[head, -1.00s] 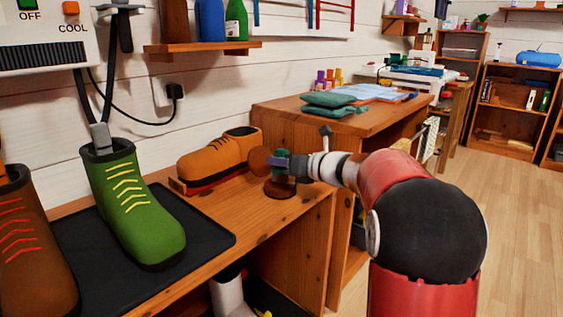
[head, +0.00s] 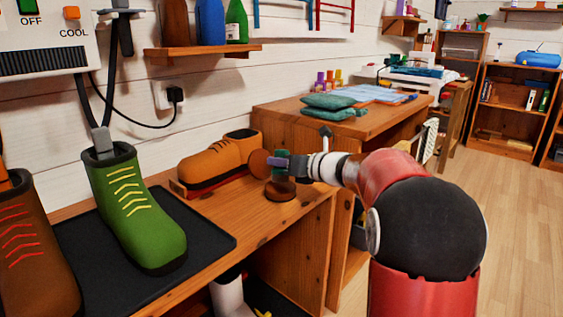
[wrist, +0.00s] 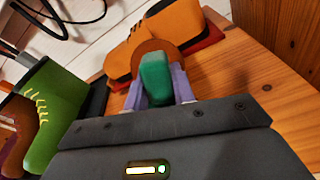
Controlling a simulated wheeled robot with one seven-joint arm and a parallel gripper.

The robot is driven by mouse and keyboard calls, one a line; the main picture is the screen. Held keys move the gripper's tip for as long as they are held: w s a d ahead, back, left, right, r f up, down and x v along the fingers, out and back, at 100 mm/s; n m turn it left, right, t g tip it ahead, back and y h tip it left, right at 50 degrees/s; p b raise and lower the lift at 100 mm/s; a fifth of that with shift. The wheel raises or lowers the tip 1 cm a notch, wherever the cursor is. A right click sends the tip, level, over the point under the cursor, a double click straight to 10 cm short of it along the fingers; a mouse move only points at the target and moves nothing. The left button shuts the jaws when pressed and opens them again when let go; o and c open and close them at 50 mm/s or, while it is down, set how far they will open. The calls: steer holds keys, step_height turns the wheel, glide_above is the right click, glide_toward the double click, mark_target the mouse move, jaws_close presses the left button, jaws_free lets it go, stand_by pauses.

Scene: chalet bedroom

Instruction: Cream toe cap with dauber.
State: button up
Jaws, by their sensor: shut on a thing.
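My gripper (head: 284,164) is shut on the dauber's green handle (wrist: 155,78), with a purple finger on each side. The dauber's round brown head (head: 258,163) points left toward the orange shoe. The orange shoe (head: 212,160) has a dark red sole and lies on the wooden bench, its laces facing up. In the head view the dauber head overlaps the shoe's right end. In the wrist view the brown head (wrist: 150,47) covers part of the shoe (wrist: 175,24); I cannot tell whether they touch. A round brown tin (head: 280,189) sits on the bench just below my gripper.
A bottle shelf (head: 200,49) hangs above. A higher wooden cabinet (head: 275,120) stands behind my gripper. Bare bench lies in front of the shoe.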

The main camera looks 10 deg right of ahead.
steer(key=shift+r+p, duration=2.45)
steer(key=shift+r, duration=0.7)
steer(key=shift+s+d+f, duration=0.1)
